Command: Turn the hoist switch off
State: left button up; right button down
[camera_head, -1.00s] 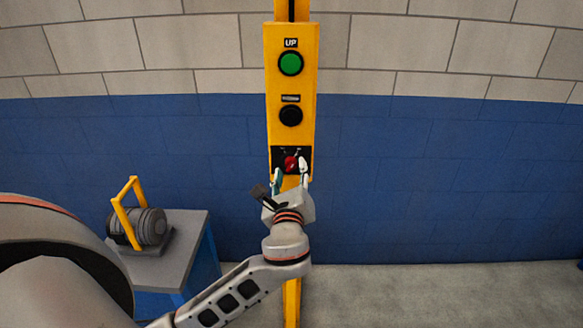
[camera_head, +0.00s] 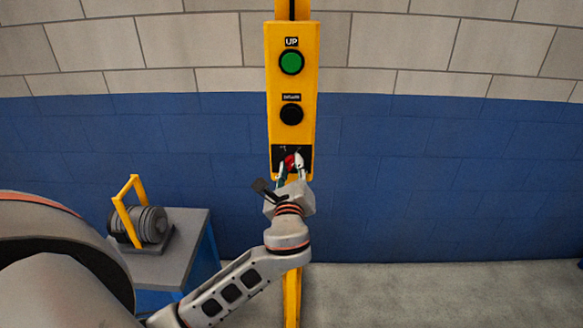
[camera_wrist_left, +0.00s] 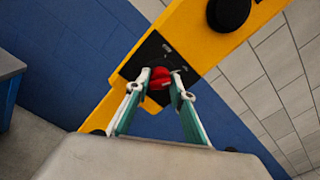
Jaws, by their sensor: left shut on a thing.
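The hoist switch (camera_head: 291,162) is a red knob on a black plate (camera_head: 278,153) at the lower end of a yellow control panel (camera_head: 274,90). My left gripper (camera_head: 292,168) reaches it from below and is shut on the knob, with one finger on each side. The left wrist view shows the red switch (camera_wrist_left: 160,78) between the two fingertips of my left gripper (camera_wrist_left: 160,82), against the black plate (camera_wrist_left: 148,56). The knob's exact turn angle is hard to tell. My right gripper is not in view.
Above the switch are a green UP button (camera_head: 291,62) and a black button (camera_head: 291,114). A grey table (camera_head: 190,252) at the left holds a winch-like drum (camera_head: 150,225) with a yellow handle. A blue and white block wall (camera_head: 430,170) stands behind; the floor at right is clear.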

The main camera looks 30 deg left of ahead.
pick_arm(q)
jog(key=n, duration=0.6)
jog(key=shift+f, duration=0.1)
jog(key=n, duration=0.5)
jog(key=shift+n, duration=0.3)
dwell(0.3)
jog(key=o, duration=1.1)
jog(key=shift+o, duration=0.2)
jog(key=shift+d, duration=0.1)
